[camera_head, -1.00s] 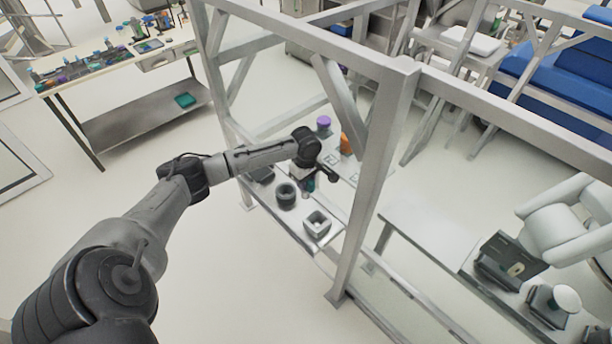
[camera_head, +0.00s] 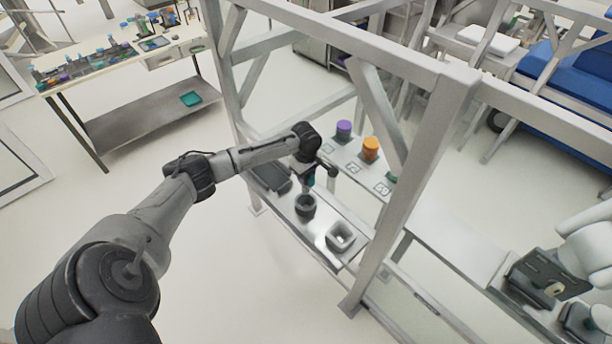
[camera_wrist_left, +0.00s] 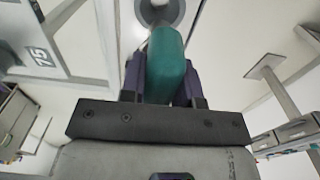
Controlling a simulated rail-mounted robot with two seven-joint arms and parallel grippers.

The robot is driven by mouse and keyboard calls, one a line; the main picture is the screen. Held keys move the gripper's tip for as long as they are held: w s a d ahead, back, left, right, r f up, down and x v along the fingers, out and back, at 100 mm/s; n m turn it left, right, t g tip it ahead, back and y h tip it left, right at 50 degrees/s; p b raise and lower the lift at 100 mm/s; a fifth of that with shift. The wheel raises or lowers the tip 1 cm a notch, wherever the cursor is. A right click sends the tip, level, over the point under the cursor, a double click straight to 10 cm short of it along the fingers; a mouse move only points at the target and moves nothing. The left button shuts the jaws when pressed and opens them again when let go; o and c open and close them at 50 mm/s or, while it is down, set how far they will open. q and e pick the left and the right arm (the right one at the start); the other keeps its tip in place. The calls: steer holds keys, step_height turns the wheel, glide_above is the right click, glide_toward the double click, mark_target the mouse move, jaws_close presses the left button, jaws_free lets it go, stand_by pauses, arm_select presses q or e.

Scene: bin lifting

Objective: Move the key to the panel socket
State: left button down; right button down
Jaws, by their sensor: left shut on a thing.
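My left gripper (camera_head: 310,183) is shut on a teal block (camera_wrist_left: 166,62), likely the key's handle, between its purple fingers (camera_wrist_left: 134,78). In the head view the gripper is above a dark round cup (camera_head: 305,208) on the shelf in the metal frame; the teal piece (camera_head: 311,180) shows small under it. In the left wrist view a grey ring (camera_wrist_left: 160,12) lies beyond the block's far end; contact cannot be told. A pale square block with a hole (camera_head: 341,238) sits right of the cup. I cannot tell which is the panel socket. My right gripper is not seen.
Metal frame posts (camera_head: 425,170) stand right of the gripper. A dark tray (camera_head: 270,178) is on the shelf's left. Purple (camera_head: 343,130) and orange (camera_head: 370,148) cylinders stand behind. A dark box (camera_head: 535,278) and a white rounded machine (camera_head: 590,240) are at the right.

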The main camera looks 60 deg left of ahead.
mark_target(306, 193)
arm_select(q)
steer(key=shift+f+b, duration=1.8)
steer(key=shift+b, duration=0.2)
steer(key=shift+f, duration=0.95)
steer(key=shift+f+p, duration=0.3)
steer(key=shift+p, duration=0.3)
steer(key=shift+f, duration=0.75)
steer(key=shift+f, duration=0.1)
steer(key=shift+f, duration=0.55)
steer(key=shift+f+b, duration=0.35)
steer(key=shift+f, duration=0.4)
